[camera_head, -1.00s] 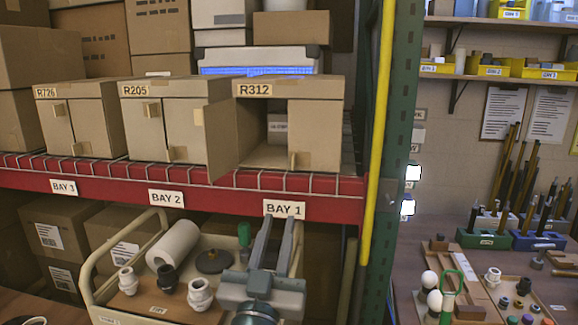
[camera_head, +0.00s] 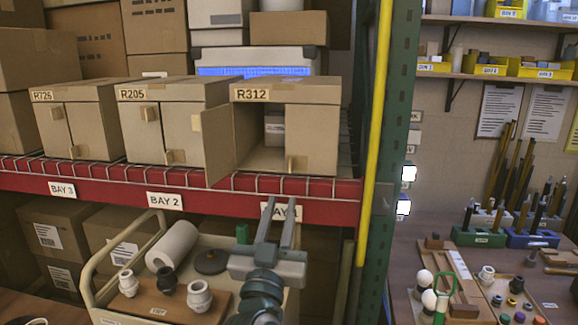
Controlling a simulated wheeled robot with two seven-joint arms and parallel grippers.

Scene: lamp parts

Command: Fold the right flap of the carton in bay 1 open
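The carton in bay 1 (camera_head: 262,95), labelled R312, stands on the red shelf. A white-labelled item (camera_head: 275,130) shows inside the opening. My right gripper (camera_head: 281,206) is below the carton, in front of the bay 1 sign. Its two fingers point up, apart and empty, not touching the carton. My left gripper is not in view.
The red shelf beam (camera_head: 335,202) and wire deck edge lie between gripper and carton. A yellow pole (camera_head: 377,120) and green upright (camera_head: 397,150) stand to the right. Shut carton R205 (camera_head: 160,120) stands left.

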